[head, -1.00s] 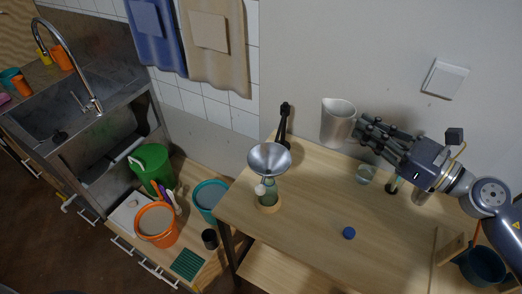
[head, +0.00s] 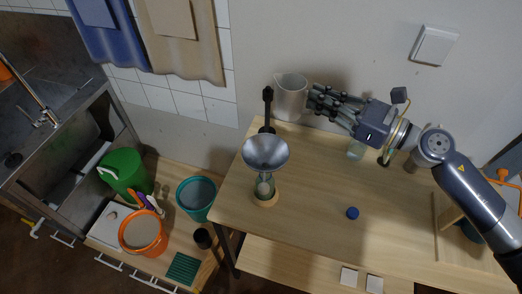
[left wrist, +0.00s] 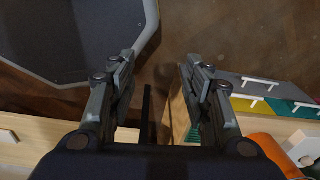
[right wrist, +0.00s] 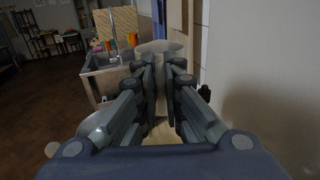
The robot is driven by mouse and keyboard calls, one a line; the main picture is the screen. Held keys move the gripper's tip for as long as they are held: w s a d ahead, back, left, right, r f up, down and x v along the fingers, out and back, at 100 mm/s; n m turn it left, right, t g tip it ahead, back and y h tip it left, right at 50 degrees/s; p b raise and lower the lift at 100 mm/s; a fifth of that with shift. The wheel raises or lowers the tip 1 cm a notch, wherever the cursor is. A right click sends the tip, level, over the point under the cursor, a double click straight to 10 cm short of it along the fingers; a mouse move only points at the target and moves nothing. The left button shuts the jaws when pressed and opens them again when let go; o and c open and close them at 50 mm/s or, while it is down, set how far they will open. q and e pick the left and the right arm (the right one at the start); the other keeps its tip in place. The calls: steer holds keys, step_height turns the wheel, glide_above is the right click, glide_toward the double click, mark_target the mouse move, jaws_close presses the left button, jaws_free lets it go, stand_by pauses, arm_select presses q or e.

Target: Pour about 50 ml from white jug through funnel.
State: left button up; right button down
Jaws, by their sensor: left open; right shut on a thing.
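The white jug (head: 291,97) is near the wall, behind and slightly right of the funnel, and looks roughly upright. My right gripper (head: 313,101) is shut on its right side; the right wrist view also shows the jug (right wrist: 162,47) at the fingertips. Its contents are not visible. The grey metal funnel (head: 265,151) sits in a clear bottle (head: 265,185) on a round wooden base (head: 265,201) at the table's left end. The jug is apart from the funnel. My left gripper (left wrist: 157,72) is open and empty in the left wrist view, away from the table top.
A black upright object (head: 268,108) stands close left of the jug. A glass beaker (head: 356,150) is under my right gripper. A blue cap (head: 352,213) lies on the bare table front (head: 310,215). Buckets, including an orange one (head: 141,250), stand lower left.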

arm_select(q)
step_height(320, 180, down, 6)
steer(key=b, duration=0.5)
steer(key=shift+s+d+b, duration=0.3)
steer(key=shift+d+b, duration=0.05)
arm_select(e)
step_height(320, 180, down, 11)
steer(key=shift+d, duration=0.15)
steer(key=shift+f, duration=0.1)
